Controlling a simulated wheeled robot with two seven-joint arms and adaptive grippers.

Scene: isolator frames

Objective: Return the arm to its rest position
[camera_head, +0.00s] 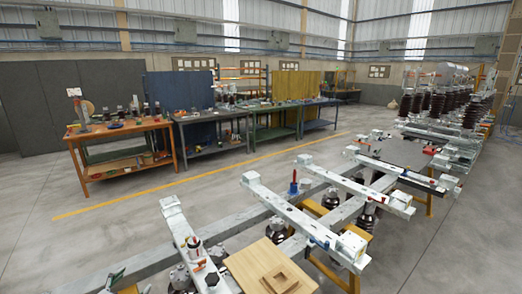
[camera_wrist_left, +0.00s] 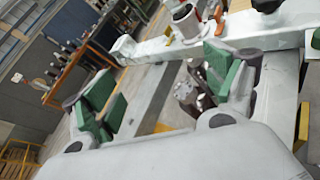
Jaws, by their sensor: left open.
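My left gripper (camera_wrist_left: 158,92) is open in the left wrist view. Its two green-padded fingers stand wide apart with nothing between them touching the pads. A white beam (camera_wrist_left: 165,47) of an isolator frame runs beyond the fingertips. In the head view, what looks like the green tip of my left gripper (camera_head: 115,279) just shows at the bottom left, beside the nearest white beam (camera_head: 183,232). The rest of the left arm is out of the picture. My right gripper is in neither view.
A wooden board (camera_head: 243,267) with a small wooden frame (camera_head: 281,279) lies at the bottom centre. More isolator beams (camera_head: 290,208) stretch to the right. Open floor (camera_head: 110,215) lies between.

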